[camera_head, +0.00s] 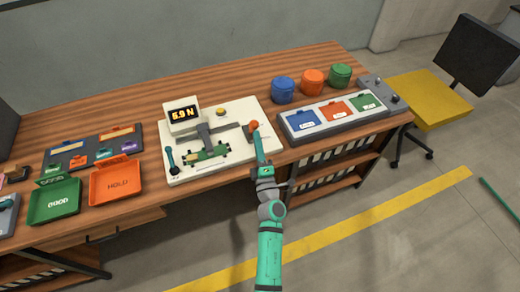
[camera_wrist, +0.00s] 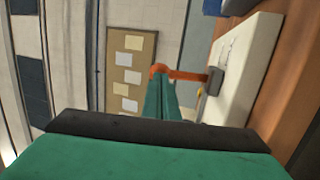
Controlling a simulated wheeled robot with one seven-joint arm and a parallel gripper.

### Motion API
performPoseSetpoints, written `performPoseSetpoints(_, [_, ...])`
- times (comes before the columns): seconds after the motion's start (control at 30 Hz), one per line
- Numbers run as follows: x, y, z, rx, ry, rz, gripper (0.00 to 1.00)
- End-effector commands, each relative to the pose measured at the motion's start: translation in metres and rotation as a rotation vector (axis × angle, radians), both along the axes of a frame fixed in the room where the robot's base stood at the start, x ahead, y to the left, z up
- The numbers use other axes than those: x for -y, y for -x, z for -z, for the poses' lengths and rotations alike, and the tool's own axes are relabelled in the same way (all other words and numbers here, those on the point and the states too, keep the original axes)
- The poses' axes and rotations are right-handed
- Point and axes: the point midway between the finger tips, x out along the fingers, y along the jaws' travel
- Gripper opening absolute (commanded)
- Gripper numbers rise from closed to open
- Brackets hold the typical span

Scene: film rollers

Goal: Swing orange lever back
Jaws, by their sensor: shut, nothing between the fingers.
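The orange lever shows as a round orange knob (camera_head: 253,125) at the right side of the white test machine (camera_head: 232,117). In the wrist view the orange lever (camera_wrist: 187,75) runs sideways from a grey mount on the machine's pale panel to its rounded end. My gripper (camera_head: 258,140) is shut and empty, just in front of the knob. In the wrist view its teal fingers (camera_wrist: 160,85) are together, with their tips right at the lever's rounded end. I cannot tell whether they touch it. The fingers hide part of the lever in the head view.
A panel of blue, orange and green bins (camera_head: 330,116) lies close to the right of my arm. Green and orange trays (camera_head: 117,180) sit at left.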

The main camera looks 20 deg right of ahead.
Motion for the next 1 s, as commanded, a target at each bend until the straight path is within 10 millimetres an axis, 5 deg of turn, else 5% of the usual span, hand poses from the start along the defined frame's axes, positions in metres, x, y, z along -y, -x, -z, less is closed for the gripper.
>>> performPoseSetpoints(0.63, [0.001, -0.008, -0.004, 0.0, 0.0, 0.0, 0.0])
performPoseSetpoints(1.0, [0.002, -0.028, -0.024, 0.003, 0.002, 0.003, 0.0])
